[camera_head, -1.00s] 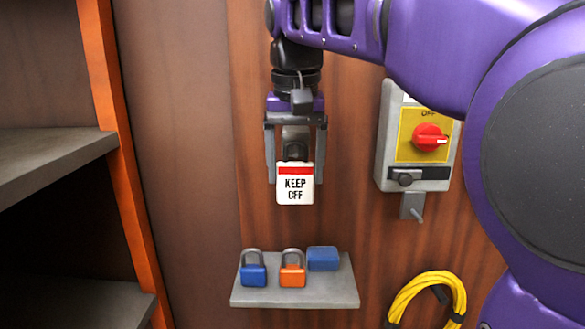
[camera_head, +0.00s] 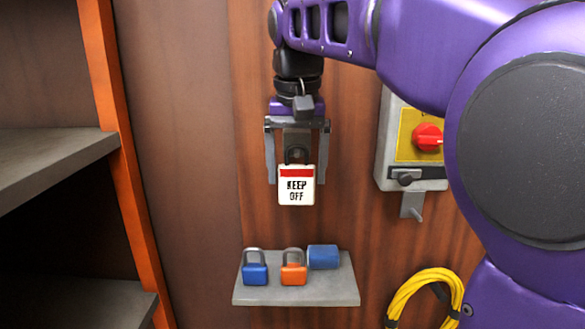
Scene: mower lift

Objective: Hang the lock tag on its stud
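The lock tag (camera_head: 296,186) is a white plate with a red top band and the words "KEEP OFF". It hangs upright below a dark grey loop, in front of the wood panel. My gripper (camera_head: 296,182) points down with one finger on each side of the tag. The fingers stand wide apart, with a narrow gap to the tag on both sides, so it looks open. What holds the tag's top is hidden by my gripper. A small grey bracket with a projecting stud (camera_head: 417,213) sits under the switch box, right of the tag.
The grey switch box (camera_head: 408,179) with a red knob is partly covered by my arm. A small ledge (camera_head: 325,293) below holds a blue padlock (camera_head: 255,273), an orange padlock (camera_head: 293,273) and a blue block (camera_head: 323,257). A yellow cable coil (camera_head: 400,296) hangs lower right. Shelves (camera_head: 60,160) stand left.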

